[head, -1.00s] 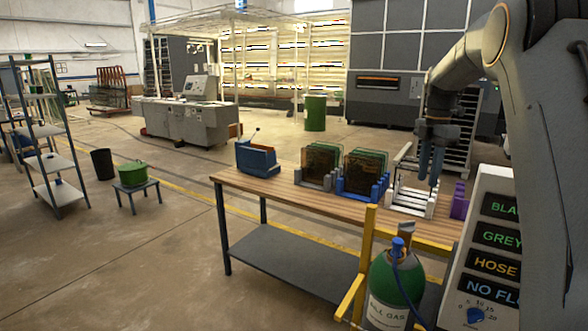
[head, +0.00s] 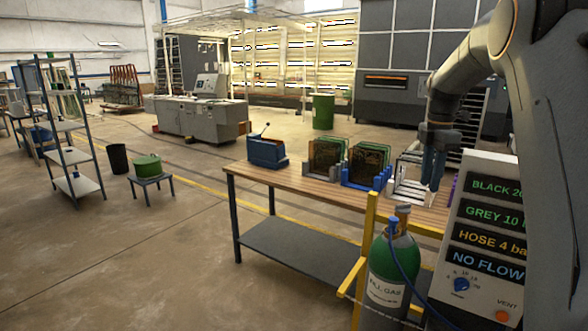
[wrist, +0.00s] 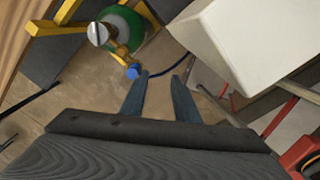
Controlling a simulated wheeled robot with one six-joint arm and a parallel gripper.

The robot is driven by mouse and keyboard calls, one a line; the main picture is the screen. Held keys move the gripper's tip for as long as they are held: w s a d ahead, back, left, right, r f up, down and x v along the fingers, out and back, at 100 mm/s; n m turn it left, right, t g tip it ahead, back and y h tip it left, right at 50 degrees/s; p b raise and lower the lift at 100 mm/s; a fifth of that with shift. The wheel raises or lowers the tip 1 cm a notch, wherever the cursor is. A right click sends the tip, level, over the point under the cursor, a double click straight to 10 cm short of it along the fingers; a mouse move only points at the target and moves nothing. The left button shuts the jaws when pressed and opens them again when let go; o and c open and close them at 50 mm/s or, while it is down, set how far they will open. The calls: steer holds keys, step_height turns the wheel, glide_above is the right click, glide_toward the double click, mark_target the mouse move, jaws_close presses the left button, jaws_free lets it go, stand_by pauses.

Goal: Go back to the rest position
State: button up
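My gripper (head: 432,168) hangs with its blue fingers pointing down, near the right end of the wooden workbench in the head view. In the wrist view the two blue fingers of my gripper (wrist: 160,95) stand apart with nothing between them. Bare floor, a thin dark hose and part of the gas cylinder stand show beyond the fingers. My arm rises at the right of the head view.
A wooden workbench (head: 300,189) carries a blue device (head: 266,152) and racks of dark panels (head: 325,158). A green gas cylinder (head: 394,265) in a yellow frame and a control panel (head: 485,235) stand close in front.

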steer(key=s+a+f+m+b, duration=0.3)
steer(key=s+a+f+m, duration=0.3)
steer(key=s+f, duration=0.2)
steer(key=s+a+f+m+t+b, duration=0.1)
steer(key=s+a+f+m+b, duration=0.3)
steer(key=s+f, duration=0.5)
steer(key=s+a+f+m+b, duration=0.3)
steer(key=s+a+f+m, duration=0.5)
steer(key=s, duration=0.4)
steer(key=shift+s+a+f+m, duration=0.3)
steer(key=shift+a+f+m, duration=0.1)
steer(key=shift+m, duration=0.3)
